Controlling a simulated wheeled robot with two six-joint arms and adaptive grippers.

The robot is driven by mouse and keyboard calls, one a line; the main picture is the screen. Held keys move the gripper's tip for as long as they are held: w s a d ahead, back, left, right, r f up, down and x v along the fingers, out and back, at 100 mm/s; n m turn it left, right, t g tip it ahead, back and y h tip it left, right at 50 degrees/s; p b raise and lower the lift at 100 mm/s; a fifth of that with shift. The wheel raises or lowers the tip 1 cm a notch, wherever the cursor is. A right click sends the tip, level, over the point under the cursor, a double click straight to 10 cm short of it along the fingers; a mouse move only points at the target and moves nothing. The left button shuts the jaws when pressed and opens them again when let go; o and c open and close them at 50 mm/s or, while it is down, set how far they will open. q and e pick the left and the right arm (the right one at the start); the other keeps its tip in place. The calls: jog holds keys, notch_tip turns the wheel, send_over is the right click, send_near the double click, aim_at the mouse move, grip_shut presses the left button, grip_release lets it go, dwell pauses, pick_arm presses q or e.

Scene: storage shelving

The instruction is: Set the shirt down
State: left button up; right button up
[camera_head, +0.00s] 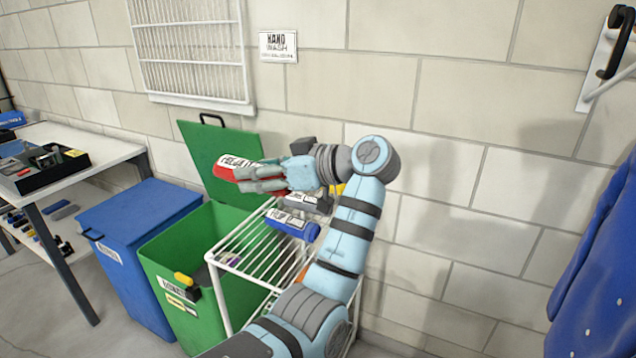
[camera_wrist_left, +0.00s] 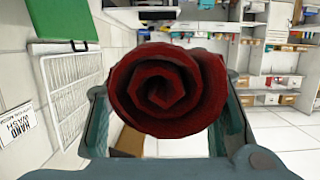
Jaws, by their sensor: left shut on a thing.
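My left gripper (camera_head: 262,180) is shut on a red rolled shirt (camera_head: 228,171) with a white label, held above the left part of a white wire rack (camera_head: 250,262). In the left wrist view the red rolled shirt (camera_wrist_left: 168,88) shows end-on as a spiral between the two fingers. A blue rolled shirt (camera_head: 291,226) and a dark grey rolled shirt (camera_head: 307,203) lie on the rack's top shelf, below and right of my gripper. A bit of yellow (camera_head: 337,190) shows behind my wrist. My right gripper is not in view.
A green bin (camera_head: 165,256) with its lid (camera_head: 205,150) raised stands left of the rack, next to a closed blue bin (camera_head: 135,225). The front of the rack's top shelf is bare. A blue garment (camera_head: 600,270) hangs at the right edge.

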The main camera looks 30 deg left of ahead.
pick_arm(q)
jog(key=b, duration=0.4)
send_over(271, 264)
notch_tip(271, 264, down, 14)
jog(key=shift+f, duration=0.1)
notch_tip(271, 264, down, 2)
jog(key=shift+b, duration=0.3)
notch_tip(271, 264, down, 3)
jog(key=shift+f+b, duration=0.1)
jog(key=shift+b, duration=0.35)
jog(key=shift+a+f, duration=0.1)
jog(key=shift+f, duration=0.05)
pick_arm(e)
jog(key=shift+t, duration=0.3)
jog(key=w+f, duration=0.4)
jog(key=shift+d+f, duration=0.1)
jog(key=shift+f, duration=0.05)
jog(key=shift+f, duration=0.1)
